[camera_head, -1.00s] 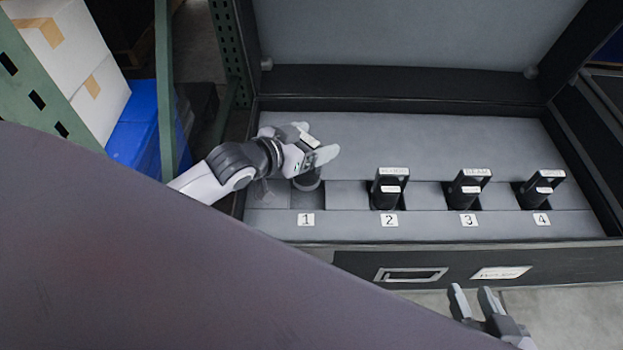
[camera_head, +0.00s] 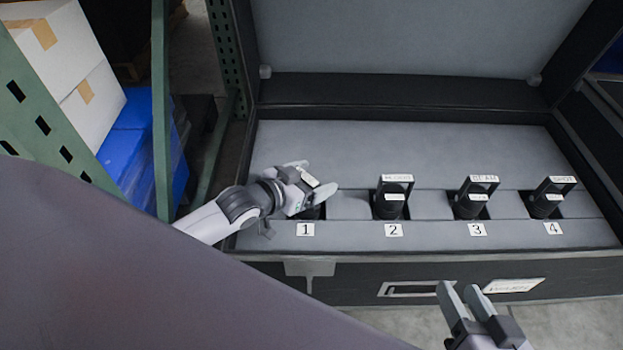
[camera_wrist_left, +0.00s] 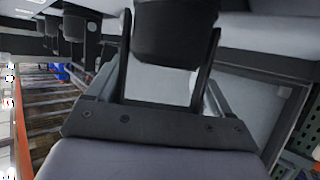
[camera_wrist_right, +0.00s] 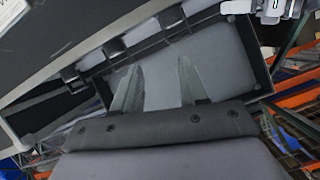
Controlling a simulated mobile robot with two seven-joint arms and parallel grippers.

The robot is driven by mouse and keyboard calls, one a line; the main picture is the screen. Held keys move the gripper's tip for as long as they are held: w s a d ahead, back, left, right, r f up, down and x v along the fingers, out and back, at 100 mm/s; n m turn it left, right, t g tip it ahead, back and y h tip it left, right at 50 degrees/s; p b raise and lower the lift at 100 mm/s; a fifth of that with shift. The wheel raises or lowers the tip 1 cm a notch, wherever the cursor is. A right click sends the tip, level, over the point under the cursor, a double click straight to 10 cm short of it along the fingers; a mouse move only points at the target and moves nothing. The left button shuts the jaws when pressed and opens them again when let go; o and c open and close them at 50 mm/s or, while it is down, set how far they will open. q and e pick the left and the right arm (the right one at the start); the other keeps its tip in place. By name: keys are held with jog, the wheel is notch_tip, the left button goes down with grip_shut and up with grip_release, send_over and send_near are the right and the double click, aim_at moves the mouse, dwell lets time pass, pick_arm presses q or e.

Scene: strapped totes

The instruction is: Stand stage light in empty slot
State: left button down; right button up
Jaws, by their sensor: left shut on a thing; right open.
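The stage light (camera_wrist_left: 175,32) is a dark, round body between my left gripper's fingers in the left wrist view. My left gripper (camera_head: 318,188) is shut on it, right over slot 1 of the grey foam insert (camera_head: 420,150). In the head view the hand hides most of the light; a dark part (camera_head: 312,212) shows under the fingers at the slot. I cannot tell how deep the light sits. My right gripper (camera_head: 463,288) is open and empty in front of the case; its spread fingers also show in the right wrist view (camera_wrist_right: 158,85).
Three other black lights stand in slot 2 (camera_head: 391,205), slot 3 (camera_head: 471,205) and slot 4 (camera_head: 546,205), with labelled handles. The black case (camera_head: 420,265) has its lid raised behind. A green rack post (camera_head: 162,110) and blue bin (camera_head: 135,150) stand left.

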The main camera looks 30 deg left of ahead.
pick_arm(q)
jog(key=shift+w, duration=0.1)
grip_release()
jog(key=shift+f, duration=0.1)
jog(key=shift+r, duration=0.2)
jog(key=shift+s+a+r, duration=0.1)
jog(key=shift+s, duration=0.3)
jog(key=p+v, duration=0.4)
jog(key=v, duration=0.7)
pick_arm(e)
jog(key=d, duration=0.1)
jog(key=s+d+h, duration=0.1)
jog(key=d+n+h, duration=0.1)
jog(key=shift+s+d+r, duration=0.2)
jog(key=shift+d+r, duration=0.1)
jog(key=shift+r, duration=0.05)
pick_arm(q)
jog(key=shift+s+a, duration=0.1)
